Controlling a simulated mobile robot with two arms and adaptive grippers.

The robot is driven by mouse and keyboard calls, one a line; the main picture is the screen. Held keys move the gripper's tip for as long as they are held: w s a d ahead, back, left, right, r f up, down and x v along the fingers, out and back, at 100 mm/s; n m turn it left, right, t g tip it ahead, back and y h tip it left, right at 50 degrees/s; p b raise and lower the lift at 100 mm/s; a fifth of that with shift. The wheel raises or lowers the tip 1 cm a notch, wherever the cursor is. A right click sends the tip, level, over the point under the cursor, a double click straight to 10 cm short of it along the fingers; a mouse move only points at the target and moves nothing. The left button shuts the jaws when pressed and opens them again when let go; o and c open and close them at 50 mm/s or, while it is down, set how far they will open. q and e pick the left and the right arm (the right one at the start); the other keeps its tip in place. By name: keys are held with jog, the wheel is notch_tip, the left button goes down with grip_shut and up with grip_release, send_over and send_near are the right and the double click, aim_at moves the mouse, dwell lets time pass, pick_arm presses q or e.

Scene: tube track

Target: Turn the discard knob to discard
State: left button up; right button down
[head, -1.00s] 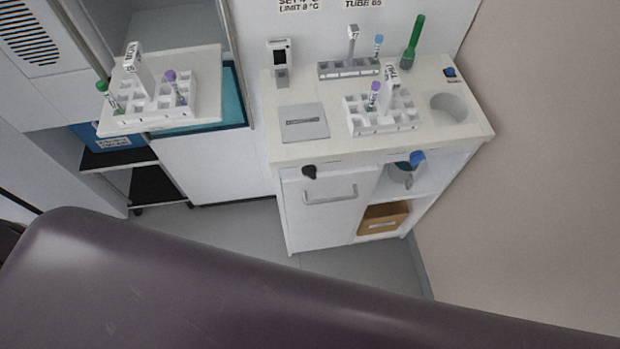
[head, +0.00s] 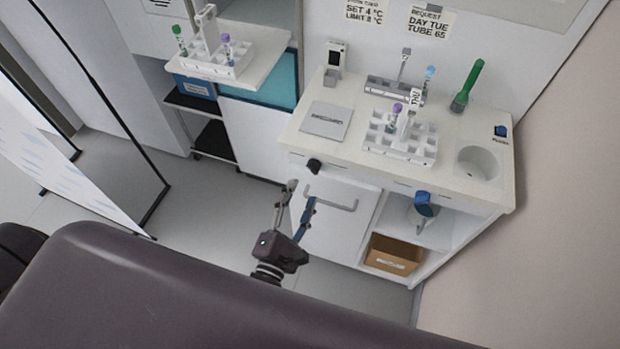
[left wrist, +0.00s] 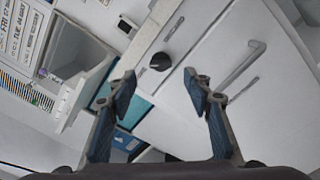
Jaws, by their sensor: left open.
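A black knob (head: 314,165) sits on the upper front panel of the white cabinet (head: 330,230), left of centre. It also shows in the left wrist view (left wrist: 160,61), beyond the space between my fingertips. I cannot read which one is marked discard. My left gripper (head: 297,204) is open and empty in front of the cabinet door, below the black knob and apart from it. Both its fingers show in the left wrist view (left wrist: 160,80). My right gripper is not in view.
A bar handle (head: 331,198) stands out on the cabinet door close to my left gripper. The cabinet top holds a tube rack (head: 400,146), a grey plate (head: 326,121) and a round opening (head: 478,162). A cardboard box (head: 394,255) is on the lower shelf.

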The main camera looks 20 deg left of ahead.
aim_at(312, 171)
pick_arm(q)
jog(key=w+p, duration=0.1)
jog(key=w, duration=0.3)
jog(key=shift+w+a, duration=0.1)
jog(key=shift+w, duration=1.05)
jog(key=shift+w+f, duration=0.1)
jog(key=shift+w, duration=0.4)
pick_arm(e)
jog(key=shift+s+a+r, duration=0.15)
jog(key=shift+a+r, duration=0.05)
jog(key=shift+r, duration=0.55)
pick_arm(q)
jog(key=c, duration=1.1)
jog(key=shift+c, duration=0.2)
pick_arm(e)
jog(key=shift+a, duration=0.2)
